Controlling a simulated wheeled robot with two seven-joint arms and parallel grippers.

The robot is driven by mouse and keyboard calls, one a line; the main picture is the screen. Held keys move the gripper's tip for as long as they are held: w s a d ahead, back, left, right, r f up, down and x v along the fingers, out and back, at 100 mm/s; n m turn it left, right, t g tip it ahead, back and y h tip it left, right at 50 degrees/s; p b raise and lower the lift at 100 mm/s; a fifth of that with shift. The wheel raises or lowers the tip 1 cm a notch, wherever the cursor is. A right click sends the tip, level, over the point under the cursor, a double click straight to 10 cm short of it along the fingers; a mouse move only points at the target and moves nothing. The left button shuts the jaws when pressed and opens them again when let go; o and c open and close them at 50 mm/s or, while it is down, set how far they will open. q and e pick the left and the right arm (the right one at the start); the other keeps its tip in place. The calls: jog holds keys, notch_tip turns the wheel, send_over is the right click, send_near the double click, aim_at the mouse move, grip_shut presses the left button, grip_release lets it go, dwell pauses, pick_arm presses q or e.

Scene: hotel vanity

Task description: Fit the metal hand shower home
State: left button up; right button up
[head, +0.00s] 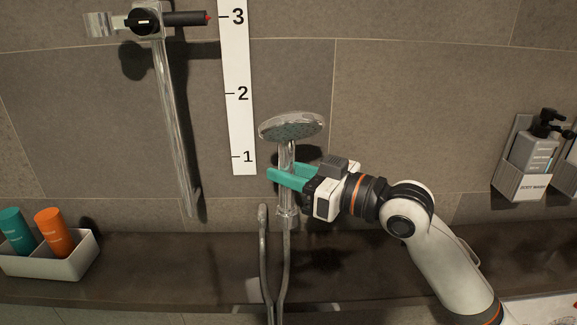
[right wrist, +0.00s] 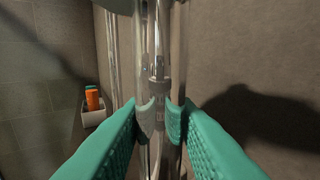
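The metal hand shower (head: 291,127) is upright in front of the wall, its round head on top and its handle below. My right gripper (head: 286,176) has its teal fingers closed around the handle, under the head. In the right wrist view the chrome handle (right wrist: 160,40) stands between the fingertips (right wrist: 160,118). A metal hose (head: 286,265) hangs from the handle's lower end. A chrome wall bar (head: 170,115) stands to the left, with an open chrome holder (head: 99,24) and a black, red-tipped lever (head: 187,18) at its top. My left gripper is not in view.
A white strip marked 1, 2, 3 (head: 238,110) is on the wall between bar and shower. A white tray (head: 45,267) with a teal and an orange bottle stands on the ledge at left. A soap dispenser (head: 530,152) hangs at right. The wall space above the shower is clear.

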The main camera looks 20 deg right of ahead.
jog(key=o, duration=0.5)
jog(key=shift+c, duration=0.2)
jog(key=b+v, duration=0.4)
jog(key=v, duration=0.8)
jog(key=shift+b, duration=0.3)
